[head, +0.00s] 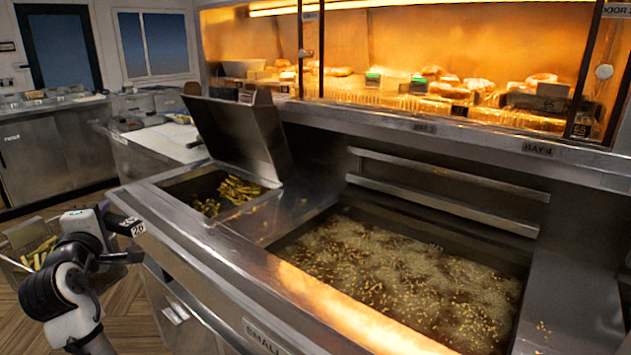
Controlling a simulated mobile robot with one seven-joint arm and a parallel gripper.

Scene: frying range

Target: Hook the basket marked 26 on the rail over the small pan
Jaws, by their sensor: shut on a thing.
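My gripper (124,240) is at the lower left, in front of the range's left end. It is shut on the dark handle that carries a tag marked 26 (138,229); the jaws' contact is small and partly hidden. A wire basket (14,268) with yellow chips in it hangs left of my gripper, partly behind my arm and cut by the picture's edge. A wide pan of bubbling oil (400,280) lies at the right, with metal rails (450,187) along its back. A front label beginning "SMALL" (265,336) is below that pan's front edge, cut off at the bottom.
A bin with chips (225,192) stands left of the oil, its lid (238,132) raised. A lit heated cabinet (440,60) with food is behind. The steel front edge (290,290) lies between the basket and the oil. A white-topped counter (160,142) is beyond.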

